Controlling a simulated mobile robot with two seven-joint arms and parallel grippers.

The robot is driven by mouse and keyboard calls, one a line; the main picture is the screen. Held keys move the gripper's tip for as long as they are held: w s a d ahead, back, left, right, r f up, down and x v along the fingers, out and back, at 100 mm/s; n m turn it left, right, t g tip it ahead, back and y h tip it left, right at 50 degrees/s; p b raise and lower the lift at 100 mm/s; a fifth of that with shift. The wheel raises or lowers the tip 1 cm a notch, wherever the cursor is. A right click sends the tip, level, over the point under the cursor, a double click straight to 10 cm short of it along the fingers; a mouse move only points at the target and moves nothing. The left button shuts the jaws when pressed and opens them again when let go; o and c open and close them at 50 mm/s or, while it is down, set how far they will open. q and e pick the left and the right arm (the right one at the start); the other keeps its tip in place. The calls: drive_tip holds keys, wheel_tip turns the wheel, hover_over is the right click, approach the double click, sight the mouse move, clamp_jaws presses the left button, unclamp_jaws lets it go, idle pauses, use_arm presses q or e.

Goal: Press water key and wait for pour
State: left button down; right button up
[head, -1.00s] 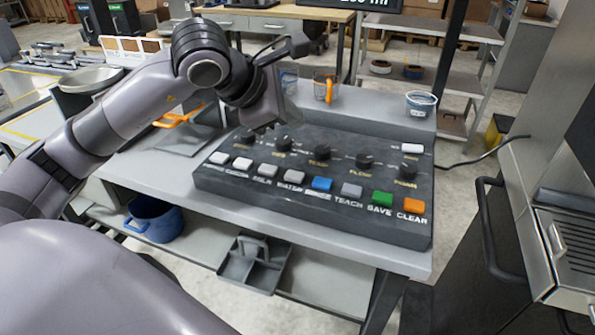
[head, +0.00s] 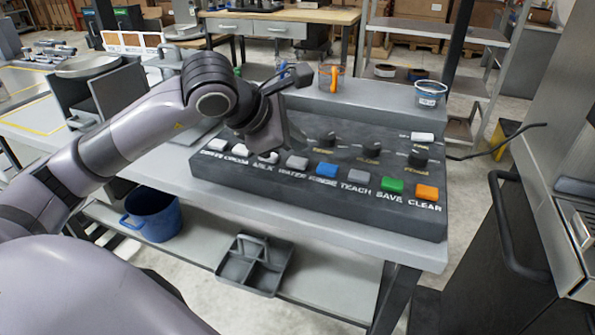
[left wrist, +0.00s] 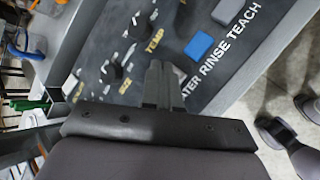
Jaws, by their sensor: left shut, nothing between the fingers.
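The dark control panel (head: 320,190) lies on the bench with a row of labelled keys. The grey-white WATER key (head: 297,162) sits between the MILK key (head: 268,157) and the blue RINSE key (head: 326,170). My left gripper (head: 288,143) is shut and empty, over the panel just behind the WATER and MILK keys. In the left wrist view its closed fingers (left wrist: 158,72) hide most of the WATER key and part of its label; the RINSE key (left wrist: 198,46) is clear beside them. I cannot tell whether the fingertips touch anything. My right gripper is out of view.
An orange-handled jug (head: 331,78) and a blue-rimmed tub (head: 430,94) stand behind the panel. A blue pot (head: 152,214) and grey caddy (head: 254,264) are on the lower shelf.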

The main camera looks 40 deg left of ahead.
use_arm(q)
drive_tip(key=shift+f, duration=0.3)
idle(0.9)
drive_tip(key=shift+f, duration=0.1)
idle(0.8)
drive_tip(key=shift+f+b, duration=0.35)
drive_tip(key=shift+b, duration=0.35)
drive_tip(key=shift+f+b, duration=0.45)
drive_tip(key=shift+b, duration=0.1)
drive_tip(key=shift+r, duration=0.1)
idle(0.6)
drive_tip(key=shift+r+p, duration=0.6)
drive_tip(key=shift+r, duration=0.2)
